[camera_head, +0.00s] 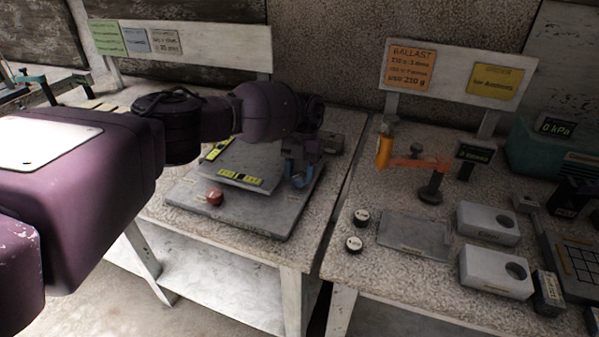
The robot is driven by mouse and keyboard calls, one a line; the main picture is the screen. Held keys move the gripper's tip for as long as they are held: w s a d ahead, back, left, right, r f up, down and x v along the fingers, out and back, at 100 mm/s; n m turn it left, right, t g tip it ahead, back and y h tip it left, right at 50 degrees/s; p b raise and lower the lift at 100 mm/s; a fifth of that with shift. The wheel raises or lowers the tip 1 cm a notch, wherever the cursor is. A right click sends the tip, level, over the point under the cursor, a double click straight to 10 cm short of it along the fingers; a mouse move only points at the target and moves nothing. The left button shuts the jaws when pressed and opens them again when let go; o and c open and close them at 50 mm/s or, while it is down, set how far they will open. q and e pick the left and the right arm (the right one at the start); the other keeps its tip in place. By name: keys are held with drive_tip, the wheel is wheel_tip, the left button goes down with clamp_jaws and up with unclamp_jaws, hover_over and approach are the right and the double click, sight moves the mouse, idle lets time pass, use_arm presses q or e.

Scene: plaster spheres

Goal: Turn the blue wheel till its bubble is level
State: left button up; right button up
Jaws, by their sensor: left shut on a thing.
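The blue wheel (297,180) is at the right side of a grey levelling plate (258,217) on the left table. My left gripper (303,165) comes down on it from above and is shut on it, hiding much of the wheel. A yellow bubble level (240,179) lies along the front of the raised plate. A second yellow level (216,151) lies at its left side, partly behind my arm. The bubbles are too small to read. A red wheel (215,197) stands at the front left of the plate. My right gripper is not in view.
The right table holds an orange-armed stand (430,188), white blocks with holes (489,223), dark round weights (354,244) and a grey plate (414,235). A gap separates the tables. Signboards (455,75) stand along the back.

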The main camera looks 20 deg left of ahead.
use_arm(q)
drive_tip(key=o, duration=0.9)
drive_tip(key=shift+o, duration=0.2)
drive_tip(key=shift+a, duration=0.1)
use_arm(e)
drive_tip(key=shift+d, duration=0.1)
use_arm(q)
drive_tip(key=shift+r, duration=0.1)
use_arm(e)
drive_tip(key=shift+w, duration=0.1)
